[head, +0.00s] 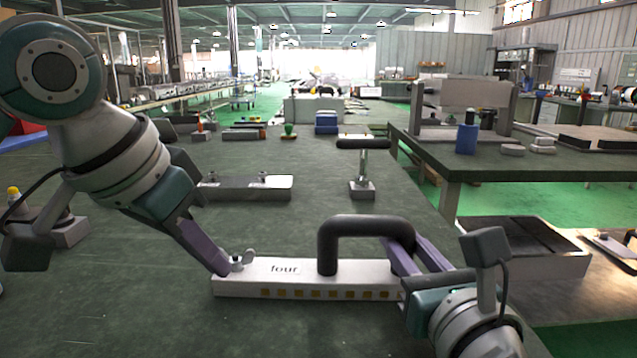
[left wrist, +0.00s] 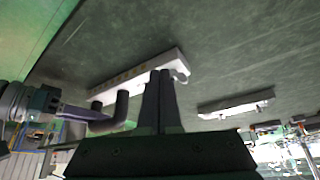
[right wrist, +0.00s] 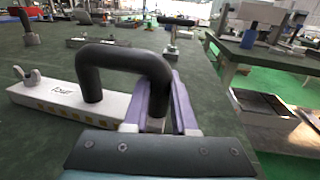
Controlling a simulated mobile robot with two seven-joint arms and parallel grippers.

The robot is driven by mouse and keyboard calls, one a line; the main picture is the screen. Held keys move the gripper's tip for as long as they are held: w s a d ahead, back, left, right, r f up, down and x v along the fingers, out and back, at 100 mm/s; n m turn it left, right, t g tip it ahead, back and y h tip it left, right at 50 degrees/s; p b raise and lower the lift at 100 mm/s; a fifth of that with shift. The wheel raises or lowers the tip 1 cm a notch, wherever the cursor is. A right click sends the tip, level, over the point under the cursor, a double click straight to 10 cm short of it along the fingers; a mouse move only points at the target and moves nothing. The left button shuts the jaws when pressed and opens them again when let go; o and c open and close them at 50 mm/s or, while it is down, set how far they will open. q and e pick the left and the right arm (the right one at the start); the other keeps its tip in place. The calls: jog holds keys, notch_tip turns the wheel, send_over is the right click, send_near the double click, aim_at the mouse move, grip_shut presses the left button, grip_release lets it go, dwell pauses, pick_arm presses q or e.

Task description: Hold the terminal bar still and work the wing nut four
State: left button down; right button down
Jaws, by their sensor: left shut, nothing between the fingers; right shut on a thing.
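The white terminal bar (head: 340,272) lies on the dark green table with the label "four" on its top and yellow squares along its front. It also shows in the left wrist view (left wrist: 125,79). A metal wing nut (head: 243,258) stands at its left end and is clear in the right wrist view (right wrist: 27,76). My left gripper (head: 222,270) is shut and empty, its fingertips right beside the wing nut; I cannot tell whether they touch it. My right gripper (head: 402,243) is shut on the right leg of the bar's black handle (head: 365,226).
Behind lie another pale bar (head: 245,188) with small fittings and a stand with a black top bar (head: 363,144). A side table with a blue cylinder (head: 467,139) is at the right. The table between the bars is clear.

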pick_arm(q)
jog(key=shift+f, duration=0.4)
jog(key=shift+w, duration=0.6)
dwell(0.7)
jog(key=shift+w+a, duration=0.1)
jog(key=shift+a, duration=0.25)
dwell(0.4)
jog(key=shift+w+a, duration=0.1)
jog(key=shift+a, duration=0.1)
jog(key=shift+w+a, duration=0.3)
jog(key=shift+a, duration=0.05)
jog(key=shift+w+a, duration=0.1)
jog(key=shift+a, duration=0.15)
dwell(0.3)
